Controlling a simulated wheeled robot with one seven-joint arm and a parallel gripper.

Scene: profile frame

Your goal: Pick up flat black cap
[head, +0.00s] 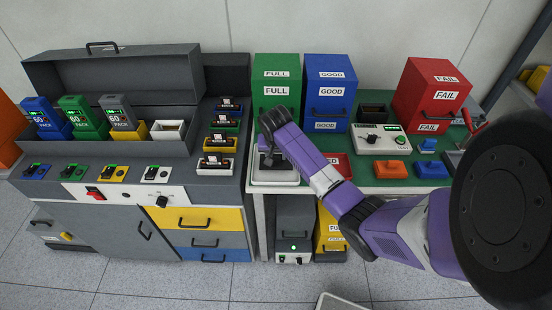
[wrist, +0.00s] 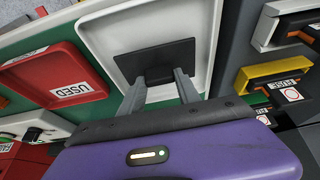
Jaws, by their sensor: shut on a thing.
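The flat black cap (wrist: 153,57) is a thin dark rectangular plate in the wrist view, at the ends of my two fingers. My gripper (wrist: 164,78) is shut on its near edge. The cap is over the white tray (wrist: 212,30); I cannot tell whether it still touches the tray floor. In the head view my gripper (head: 268,158) is low over the same white tray (head: 276,181) at the left end of the green table. My wrist mostly hides the cap there.
A red tray labelled USED (wrist: 55,75) lies beside the white tray. Green FULL (head: 277,75) and blue GOOD (head: 330,88) boxes stand behind. The grey charging bench (head: 222,180) is close on the left, with several small devices. A red FAIL box (head: 432,95) stands at right.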

